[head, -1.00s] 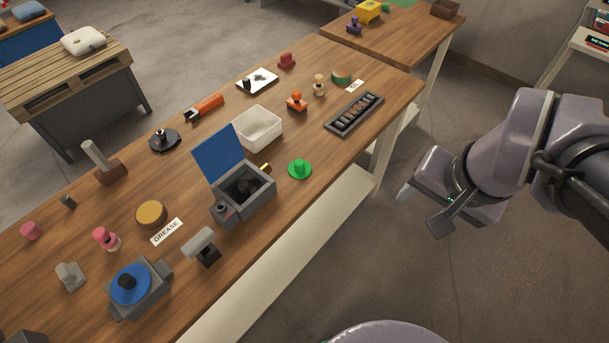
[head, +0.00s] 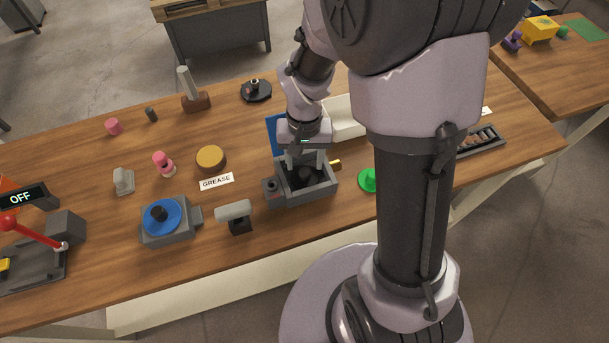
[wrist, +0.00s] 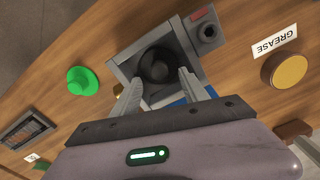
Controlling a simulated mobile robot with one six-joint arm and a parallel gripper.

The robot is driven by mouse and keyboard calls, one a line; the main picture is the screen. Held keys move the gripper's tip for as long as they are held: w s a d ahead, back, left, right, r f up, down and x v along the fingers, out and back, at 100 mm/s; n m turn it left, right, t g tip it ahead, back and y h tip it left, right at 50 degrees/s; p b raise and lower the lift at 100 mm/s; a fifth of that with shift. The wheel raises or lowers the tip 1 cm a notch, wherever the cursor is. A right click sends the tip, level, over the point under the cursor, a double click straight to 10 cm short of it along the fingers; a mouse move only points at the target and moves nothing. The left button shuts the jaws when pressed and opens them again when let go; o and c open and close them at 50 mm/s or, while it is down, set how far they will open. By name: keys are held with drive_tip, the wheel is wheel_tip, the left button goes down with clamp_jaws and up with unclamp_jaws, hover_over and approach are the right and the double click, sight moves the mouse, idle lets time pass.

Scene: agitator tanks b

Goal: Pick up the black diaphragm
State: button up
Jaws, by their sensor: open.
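A black round piece with a raised knob, which looks like the black diaphragm, sits inside an open grey box (head: 312,194). In the wrist view the black diaphragm (wrist: 155,66) lies within the walls of the grey box (wrist: 122,68). My gripper (wrist: 160,76) is open and empty, pointing down over the box, its two fingers apart near the knob. I cannot tell whether the fingers have entered the box. In the head view my gripper (head: 304,162) is above the box, and my arm hides part of the blue lid (head: 273,135).
A green knobbed disc (head: 368,180) and a white bin (head: 346,118) are close to the box. A grey hammer-shaped piece (head: 234,212), a blue disc on a grey unit (head: 162,216), a GREASE label (head: 217,181) and a yellow round tin (head: 211,158) are to the left.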

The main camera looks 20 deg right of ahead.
sight(305, 169)
wheel_tip(305, 169, down, 4)
drive_tip(key=shift+b, duration=0.75)
drive_tip(key=shift+r, duration=0.1)
clamp_jaws()
drive_tip(key=shift+r, duration=0.1)
